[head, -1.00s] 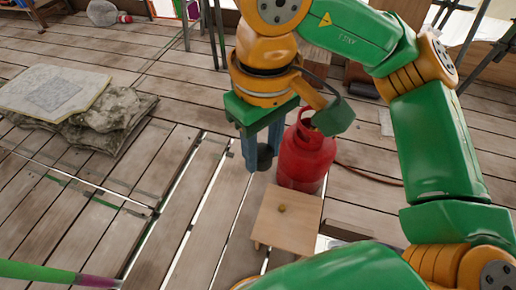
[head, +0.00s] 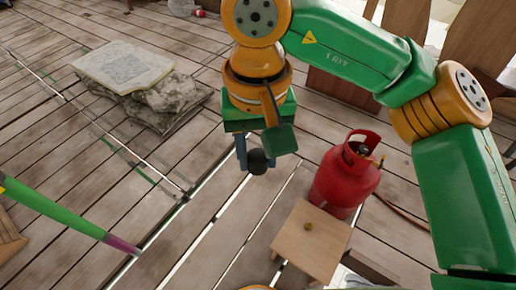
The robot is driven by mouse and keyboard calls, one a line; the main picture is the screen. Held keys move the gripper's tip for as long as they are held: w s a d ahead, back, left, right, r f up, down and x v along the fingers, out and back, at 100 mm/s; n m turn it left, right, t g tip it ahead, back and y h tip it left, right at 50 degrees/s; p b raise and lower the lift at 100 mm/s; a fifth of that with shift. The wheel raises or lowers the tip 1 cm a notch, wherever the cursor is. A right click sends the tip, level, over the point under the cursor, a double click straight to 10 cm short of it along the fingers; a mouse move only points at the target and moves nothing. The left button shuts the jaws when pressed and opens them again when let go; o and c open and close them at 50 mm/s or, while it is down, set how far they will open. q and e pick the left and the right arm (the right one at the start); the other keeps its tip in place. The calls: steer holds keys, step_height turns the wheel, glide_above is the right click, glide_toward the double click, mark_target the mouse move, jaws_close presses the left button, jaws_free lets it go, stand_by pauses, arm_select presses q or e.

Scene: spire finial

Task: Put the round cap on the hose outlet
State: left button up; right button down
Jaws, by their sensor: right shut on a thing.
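My right gripper (head: 257,158) hangs with its blue fingers pointing down, shut on a dark, round piece (head: 258,162) that looks like the round cap. It is left of the red gas cylinder (head: 345,183) in the head view, apart from it. The cylinder stands upright on the planks. A small brass fitting (head: 381,161) shows at the right of its collar, possibly the hose outlet, with a dark knob (head: 362,150) beside it. A small brass piece (head: 308,227) sits on a low wooden stool (head: 325,245) before the cylinder. My left gripper is not in view.
A reddish hose (head: 400,216) lies right of the cylinder. Stacked stone slabs (head: 172,103) lie at the upper left. A green pole with a purple end (head: 65,215) crosses the lower left. Gaps run between the planks (head: 200,225).

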steer(key=s+d+f+n, duration=0.1)
steer(key=d+f+n, duration=0.2)
steer(key=n, duration=1.2)
step_height(320, 180, down, 3)
steer(key=shift+s+d+f+n, duration=0.1)
steer(key=shift+s+d+n, duration=0.3)
steer(key=shift+d, duration=0.1)
steer(key=w+d+f+m, duration=0.1)
steer(key=d+f+m, duration=0.2)
steer(key=d+m, duration=0.8)
steer(key=m, duration=0.6)
steer(key=shift+w+d, duration=0.15)
steer(key=shift+w, duration=0.1)
steer(key=shift+f, duration=0.1)
